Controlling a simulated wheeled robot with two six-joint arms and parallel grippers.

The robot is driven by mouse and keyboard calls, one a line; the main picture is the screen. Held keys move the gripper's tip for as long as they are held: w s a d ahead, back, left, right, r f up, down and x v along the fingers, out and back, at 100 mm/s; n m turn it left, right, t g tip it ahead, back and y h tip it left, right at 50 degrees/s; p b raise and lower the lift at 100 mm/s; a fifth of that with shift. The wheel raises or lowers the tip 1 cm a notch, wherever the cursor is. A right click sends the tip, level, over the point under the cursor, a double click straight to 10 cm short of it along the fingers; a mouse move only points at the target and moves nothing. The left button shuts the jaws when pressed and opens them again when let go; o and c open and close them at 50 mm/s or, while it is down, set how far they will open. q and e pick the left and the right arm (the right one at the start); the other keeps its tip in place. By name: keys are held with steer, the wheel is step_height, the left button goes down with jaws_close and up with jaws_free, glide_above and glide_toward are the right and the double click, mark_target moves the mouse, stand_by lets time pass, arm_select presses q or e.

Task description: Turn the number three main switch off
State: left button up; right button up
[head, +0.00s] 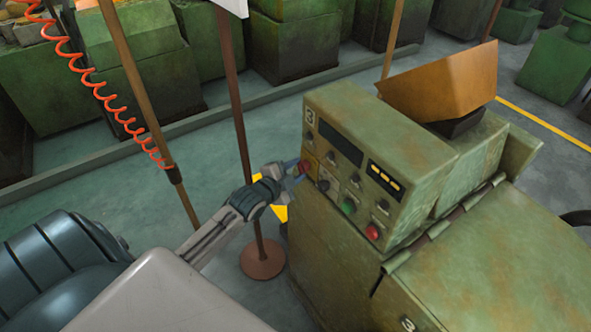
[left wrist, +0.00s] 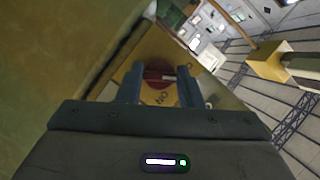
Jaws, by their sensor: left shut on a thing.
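The machine (head: 395,160) marked 3 carries a control panel on its left-facing front. Its main switch is a red rotary knob (head: 305,165) on a yellow plate at the panel's left edge. In the left wrist view the red knob (left wrist: 158,73) sits on the yellow plate (left wrist: 150,48), with ON lettering near it. My left gripper (head: 297,170) reaches in from the left and is shut on the knob. In the left wrist view one finger stands on each side of the knob (left wrist: 159,84). The fingers partly cover the plate. My right gripper is not in view.
The panel also has a green button (head: 348,206), a red button (head: 372,231) and several dark knobs. A post with a round base (head: 262,258) stands just beside my left arm. A red coiled hose (head: 103,96) hangs at the upper left. An orange hopper (head: 442,82) tops the machine.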

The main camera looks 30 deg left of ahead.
arm_select(q)
steer(key=shift+n+g+h, duration=0.3)
steer(key=shift+n, duration=0.4)
steer(key=o, duration=1)
steer(key=shift+a, duration=0.1)
steer(key=shift+b+v, duration=0.65)
steer(key=shift+v, duration=4.8)
